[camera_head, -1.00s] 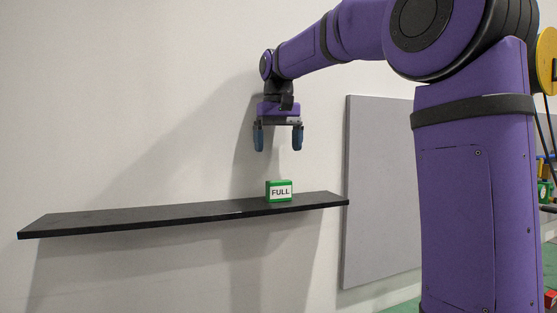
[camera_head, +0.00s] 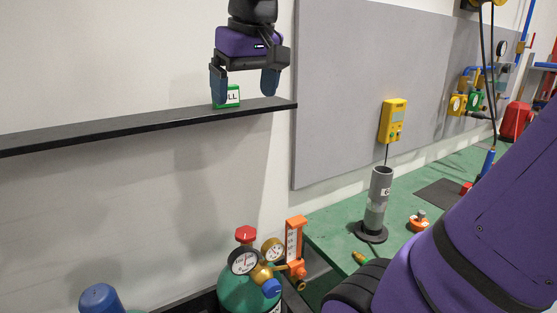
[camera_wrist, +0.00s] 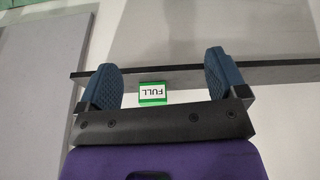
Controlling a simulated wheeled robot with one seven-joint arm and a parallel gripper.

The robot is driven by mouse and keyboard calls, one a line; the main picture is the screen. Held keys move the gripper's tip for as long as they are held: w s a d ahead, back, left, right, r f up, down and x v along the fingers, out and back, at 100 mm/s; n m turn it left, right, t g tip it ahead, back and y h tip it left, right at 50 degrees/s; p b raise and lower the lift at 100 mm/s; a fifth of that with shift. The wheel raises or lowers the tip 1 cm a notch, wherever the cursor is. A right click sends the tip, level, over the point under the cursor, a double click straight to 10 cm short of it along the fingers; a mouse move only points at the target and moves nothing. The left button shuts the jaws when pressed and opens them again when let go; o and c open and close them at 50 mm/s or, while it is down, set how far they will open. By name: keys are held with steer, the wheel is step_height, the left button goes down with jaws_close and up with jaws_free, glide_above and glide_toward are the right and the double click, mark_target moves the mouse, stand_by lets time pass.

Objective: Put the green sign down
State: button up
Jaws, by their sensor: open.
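The green sign (camera_head: 232,97) with a white face lettered FULL stands upright on the black shelf (camera_head: 130,125), near the shelf's right end. My gripper (camera_head: 244,88) is open and empty in front of and above the sign, and its left finger hides part of the sign in the head view. In the wrist view the sign (camera_wrist: 153,93) shows upside down between the two spread blue fingers (camera_wrist: 162,80), apart from both of them.
A grey panel (camera_head: 345,90) is on the wall right of the shelf. Below are a green gas cylinder with gauges (camera_head: 245,290), a green bench (camera_head: 330,222) with a grey tube (camera_head: 378,195), and a yellow meter (camera_head: 393,120). The shelf left of the sign is clear.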

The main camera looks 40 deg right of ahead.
steer(key=s+a+f+n+t, duration=0.1)
steer(key=s+f+t, duration=0.1)
steer(key=s+f, duration=0.8)
steer(key=shift+a, duration=0.25)
steer(key=shift+c, duration=0.5)
stand_by(1.5)
